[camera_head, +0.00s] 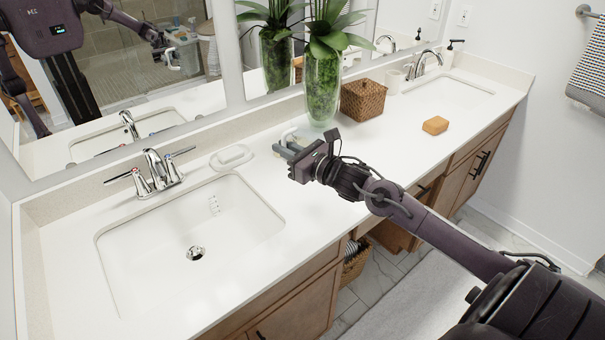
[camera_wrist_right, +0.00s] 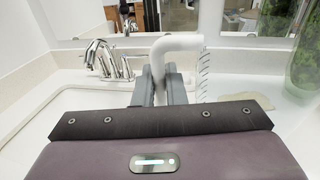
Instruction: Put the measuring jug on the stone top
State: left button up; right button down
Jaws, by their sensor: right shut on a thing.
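My right gripper (camera_head: 287,147) is shut on the white handle of the measuring jug (camera_head: 290,133), above the stone top. In the right wrist view the white handle (camera_wrist_right: 178,43) stands up between the fingers (camera_wrist_right: 160,85). Dark scale marks run down just right of it; the clear body is hard to make out. The stone top (camera_head: 345,170) is a long white counter with bare surface right of the near sink. I cannot tell the exact gap below the jug. My left gripper is not directly in view.
The near sink (camera_head: 160,250) and its tap (camera_head: 157,172) lie left. A pale soap dish (camera_head: 232,157) sits beside them. A tall plant vase (camera_head: 321,85), wicker basket (camera_head: 363,100), orange bar (camera_head: 435,125) and second sink (camera_head: 450,92) are further right. A mirror lines the back.

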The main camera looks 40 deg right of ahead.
notch_tip(320, 180, down, 14)
jog(key=shift+w+f+p, duration=0.1)
jog(key=shift+f+p, duration=0.05)
jog(key=shift+p, duration=0.95)
jog(key=shift+f, duration=0.1)
jog(key=c, duration=1.9)
grip_release()
jog(key=shift+f, duration=0.1)
jog(key=shift+c, duration=0.2)
jog(key=o, duration=0.5)
jog(key=shift+c, duration=0.2)
